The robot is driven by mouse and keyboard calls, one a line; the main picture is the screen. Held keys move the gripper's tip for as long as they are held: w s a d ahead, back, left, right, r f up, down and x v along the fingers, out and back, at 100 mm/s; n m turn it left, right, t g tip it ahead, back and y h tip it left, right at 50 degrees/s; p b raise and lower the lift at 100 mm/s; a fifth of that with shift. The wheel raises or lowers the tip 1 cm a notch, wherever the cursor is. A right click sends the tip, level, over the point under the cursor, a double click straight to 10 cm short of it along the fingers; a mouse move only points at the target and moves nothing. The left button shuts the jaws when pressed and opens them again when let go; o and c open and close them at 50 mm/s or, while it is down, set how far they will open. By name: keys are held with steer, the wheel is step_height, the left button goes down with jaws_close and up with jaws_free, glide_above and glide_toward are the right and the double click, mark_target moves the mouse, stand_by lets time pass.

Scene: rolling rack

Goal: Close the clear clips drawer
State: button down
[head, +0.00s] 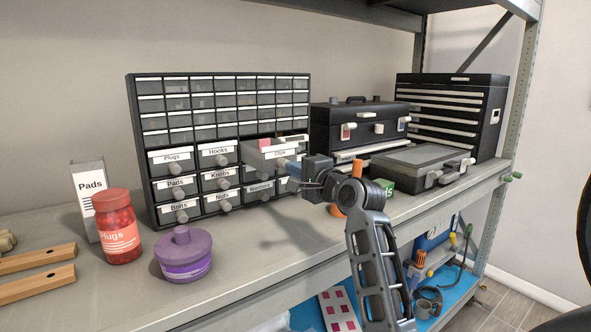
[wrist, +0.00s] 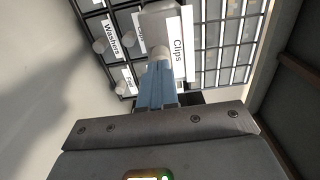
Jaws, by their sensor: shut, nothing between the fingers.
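The clear clips drawer (head: 262,157) sticks out from the dark drawer cabinet (head: 129,120), in the top row of large labelled drawers at the right. Its "Clips" label and pale knob also show in the wrist view, where the drawer (wrist: 160,27) is at the top centre. My gripper (head: 294,171) is at the front of this drawer. In the wrist view the blue-grey fingers of my gripper (wrist: 158,68) are together, with nothing held, and their tips are at the knob. I cannot tell whether they touch it.
The purple pot (head: 183,255), the red Plugs jar (head: 118,228) and the Pads box (head: 90,199) stand at the left. A black toolbox (head: 330,128) and a flat grey case (head: 420,158) are at the right. An orange item stands close behind my wrist.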

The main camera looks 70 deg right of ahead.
mark_target(271, 158)
steer(key=x, duration=1.2)
steer(key=shift+a, duration=0.1)
steer(key=shift+p, duration=0.3)
